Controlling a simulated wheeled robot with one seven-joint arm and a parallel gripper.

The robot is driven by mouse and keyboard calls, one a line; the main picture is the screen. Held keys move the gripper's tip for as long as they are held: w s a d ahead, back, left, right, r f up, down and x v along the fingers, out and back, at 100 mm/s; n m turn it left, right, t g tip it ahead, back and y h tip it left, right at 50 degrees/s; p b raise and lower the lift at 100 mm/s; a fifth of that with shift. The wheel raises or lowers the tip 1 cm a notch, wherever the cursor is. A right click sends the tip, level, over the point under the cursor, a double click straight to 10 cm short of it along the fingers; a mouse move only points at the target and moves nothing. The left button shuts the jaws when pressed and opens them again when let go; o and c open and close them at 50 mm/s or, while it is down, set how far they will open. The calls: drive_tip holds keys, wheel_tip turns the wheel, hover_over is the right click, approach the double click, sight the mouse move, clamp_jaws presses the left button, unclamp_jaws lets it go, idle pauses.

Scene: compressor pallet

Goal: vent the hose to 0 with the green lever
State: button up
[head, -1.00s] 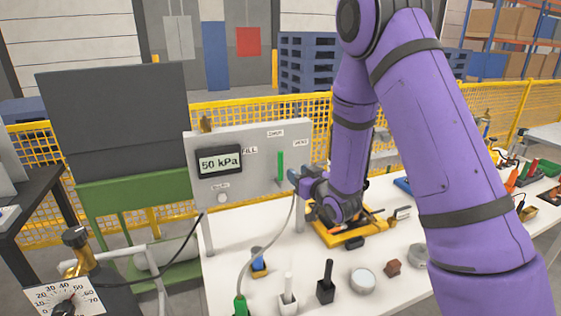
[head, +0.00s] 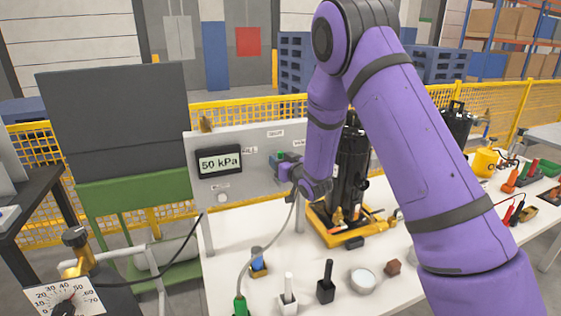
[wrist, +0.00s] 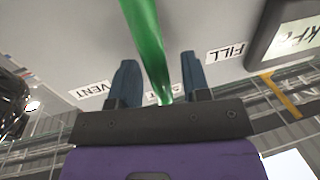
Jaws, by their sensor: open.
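The green lever (wrist: 147,40) runs between the two blue fingers of my gripper (wrist: 157,78) in the wrist view. The fingers are open, one on each side of it, with gaps visible. The VENT label (wrist: 89,92) is to the left, the FILL label (wrist: 226,53) to the right, and a label behind the lever is partly hidden. In the head view my gripper (head: 281,163) is at the grey panel (head: 258,141) and hides most of the lever. The panel display (head: 220,162) reads 50 kPa. The hose (head: 254,250) curves down from near my gripper to a green-ended fitting (head: 240,306).
A black compressor (head: 351,165) on a yellow base stands right of my gripper. A dial gauge (head: 64,298) is at lower left. White and black handled holders (head: 326,283) and a round tin (head: 362,281) stand on the white table's front.

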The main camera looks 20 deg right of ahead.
clamp_jaws()
drive_tip(key=d+f+m+t, duration=0.2)
drive_tip(key=d+f+m, duration=0.1)
drive_tip(key=d+m, duration=0.4)
drive_tip(key=shift+w+f+m+h, duration=0.25)
drive_tip(key=shift+m+h, duration=0.15)
drive_tip(key=shift+m, duration=1.4)
drive_tip(key=shift+d, duration=0.15)
unclamp_jaws()
